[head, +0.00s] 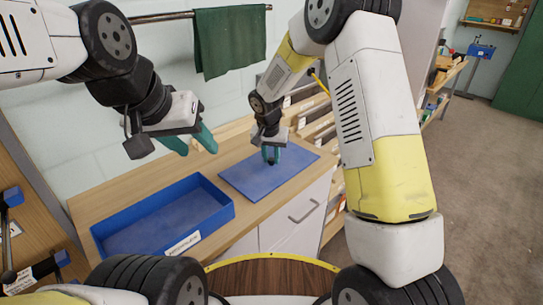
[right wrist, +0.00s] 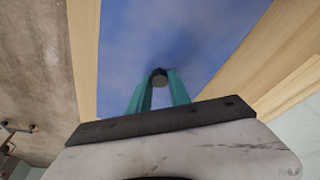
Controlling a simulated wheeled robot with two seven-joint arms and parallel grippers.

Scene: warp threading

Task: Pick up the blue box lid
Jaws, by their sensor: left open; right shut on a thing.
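The blue box lid (head: 247,178) is a flat blue panel lying on the wooden counter, right of the open blue box (head: 165,222). It fills the middle of the right wrist view (right wrist: 185,35). My right gripper (head: 271,160) is over the lid, pointing down. In the right wrist view, its teal fingers (right wrist: 159,82) are shut on a small dark knob (right wrist: 159,77) on the lid. I cannot tell whether the lid is raised off the counter. My left gripper (head: 198,143) is open and empty, above the counter behind the box.
The wooden counter (head: 95,207) has bare room at its left end and between box and lid. A white drawer front (head: 290,222) is below it. A green towel (head: 229,40) hangs from a rail on the wall behind. Wooden racks stand at the right.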

